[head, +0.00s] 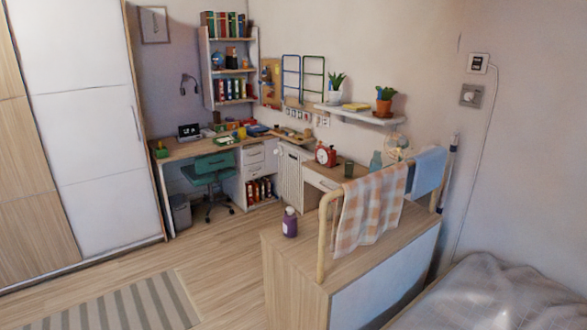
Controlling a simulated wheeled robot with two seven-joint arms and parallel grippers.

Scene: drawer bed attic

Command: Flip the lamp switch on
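A square grey wall plate (471,95) that looks like a switch is on the right wall. A smaller white and dark box (478,63) is just above it, with a thin cord (479,160) running down the wall. Which of them is the lamp switch, and its on or off position, I cannot tell. A dark, bent-arm lamp (189,80) is by the far wall above the desk; no glow shows on it. Neither of my grippers is in view.
A wooden cabinet (290,262) with a rail, a checked cloth (368,205) and a purple bottle (290,222) stands in front. A bed (490,295) fills the lower right, below the wall plate. Open floor (215,255) lies left of the cabinet, with a striped rug (130,308).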

